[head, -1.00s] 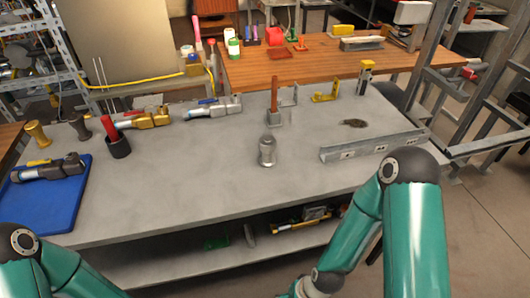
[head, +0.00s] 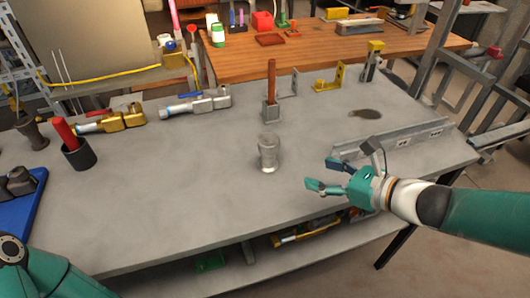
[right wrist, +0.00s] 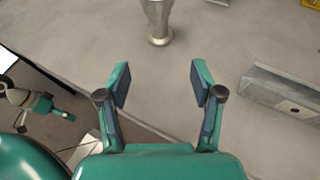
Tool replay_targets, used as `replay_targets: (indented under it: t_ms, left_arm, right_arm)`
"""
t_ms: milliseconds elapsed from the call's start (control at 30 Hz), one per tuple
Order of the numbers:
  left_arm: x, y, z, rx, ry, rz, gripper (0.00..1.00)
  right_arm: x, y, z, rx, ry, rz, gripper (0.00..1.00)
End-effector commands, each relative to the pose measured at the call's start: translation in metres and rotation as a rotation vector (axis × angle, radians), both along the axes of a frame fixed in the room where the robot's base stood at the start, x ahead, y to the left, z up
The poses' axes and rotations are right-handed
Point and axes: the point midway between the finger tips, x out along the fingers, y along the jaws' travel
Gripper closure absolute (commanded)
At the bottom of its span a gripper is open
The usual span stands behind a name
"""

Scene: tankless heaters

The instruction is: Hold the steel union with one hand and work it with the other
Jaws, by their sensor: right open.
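The steel union (head: 268,153) stands upright on the grey bench, near the middle of the head view. It also shows at the top of the right wrist view (right wrist: 158,22). My right gripper (head: 324,175) is open and empty, over the front part of the bench, to the right of the union and apart from it. In the right wrist view its two fingers (right wrist: 161,78) are spread, with the union beyond them. My left gripper (right wrist: 52,108) appears small at the left of the right wrist view; its jaws are too small to read. Only part of my left arm shows in the head view.
A grey metal channel (head: 388,140) lies right of the union. A block with an orange-brown handle (head: 271,103) stands behind it. A dark cup with a red handle (head: 78,153) and a blue mat (head: 20,210) are at left. Bench left of the union is clear.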

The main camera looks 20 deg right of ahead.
Motion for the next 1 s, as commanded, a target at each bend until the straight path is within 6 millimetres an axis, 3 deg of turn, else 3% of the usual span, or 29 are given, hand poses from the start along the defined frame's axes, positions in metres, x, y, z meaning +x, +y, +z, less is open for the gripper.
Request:
replay_targets:
  t_ms: [200, 400, 767, 1000]
  left_arm:
    - [0.000, 0.000, -0.013, 0.000, 0.000, 0.000, 0.15]
    - [0.000, 0.000, -0.020, 0.000, 0.000, 0.000, 0.15]
    - [0.000, 0.000, -0.020, 0.000, 0.000, 0.000, 0.15]
    - [0.000, 0.000, -0.017, 0.000, 0.000, 0.000, 0.15]
  right_arm:
    - [0.041, 0.033, -0.022, 0.002, 0.007, 0.033, 0.34]
    - [0.074, 0.054, -0.035, -0.001, 0.005, 0.037, 0.34]
    - [0.098, 0.067, -0.041, -0.002, 0.005, 0.036, 0.34]
    - [0.128, 0.082, -0.049, -0.003, 0.005, 0.038, 0.34]
